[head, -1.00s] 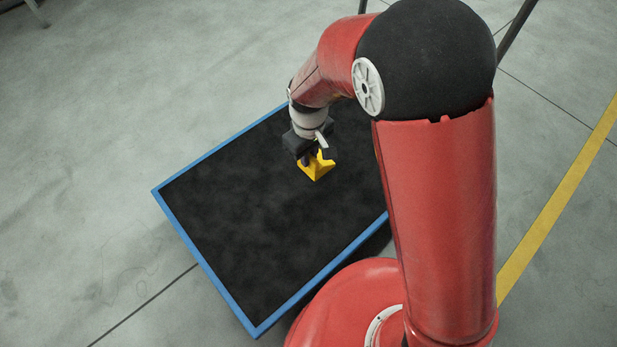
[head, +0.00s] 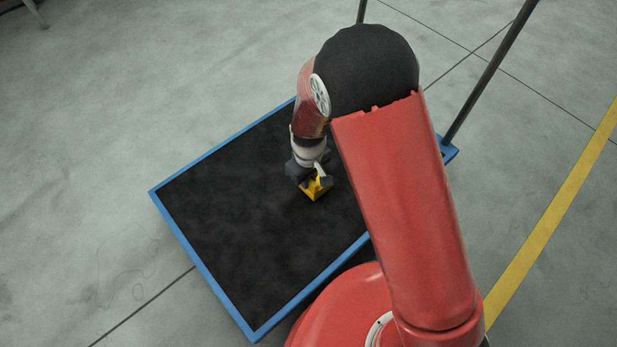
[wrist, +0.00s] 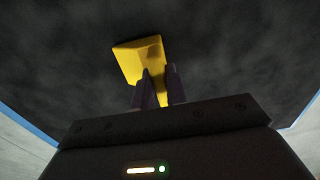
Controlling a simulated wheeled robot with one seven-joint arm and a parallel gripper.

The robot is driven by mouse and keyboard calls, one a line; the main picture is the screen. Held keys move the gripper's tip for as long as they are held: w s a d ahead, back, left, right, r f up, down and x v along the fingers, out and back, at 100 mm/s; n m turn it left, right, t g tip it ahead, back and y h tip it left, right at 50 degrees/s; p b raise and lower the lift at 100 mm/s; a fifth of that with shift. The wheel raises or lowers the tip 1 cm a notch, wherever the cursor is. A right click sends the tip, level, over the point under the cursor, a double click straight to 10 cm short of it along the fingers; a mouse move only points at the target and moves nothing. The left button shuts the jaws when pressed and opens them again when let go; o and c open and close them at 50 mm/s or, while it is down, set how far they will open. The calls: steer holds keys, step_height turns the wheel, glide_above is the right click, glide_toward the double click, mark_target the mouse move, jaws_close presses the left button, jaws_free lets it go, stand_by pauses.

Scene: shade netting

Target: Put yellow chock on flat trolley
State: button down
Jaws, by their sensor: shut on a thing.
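The yellow chock (head: 315,191) is at my gripper (head: 312,180), over the black deck of the flat trolley (head: 220,225), which has a blue rim. My gripper points down and is shut on the chock. In the wrist view the chock (wrist: 140,58) shows beyond the two fingertips (wrist: 160,82), with the dark deck behind it. The chock is low at the deck; I cannot tell for sure whether it touches. My gripper hides part of the chock's top.
The trolley's dark handle posts (head: 485,80) rise at its far right end. My red arm covers the right part of the deck. The left and front of the deck are bare. A yellow floor line (head: 550,225) runs at the right on grey concrete.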

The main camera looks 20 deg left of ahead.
steer(key=shift+f, duration=0.15)
steer(key=c, duration=1.4)
jaws_free()
step_height(320, 180, up, 12)
steer(key=p, duration=0.2)
steer(key=shift+r, duration=0.25)
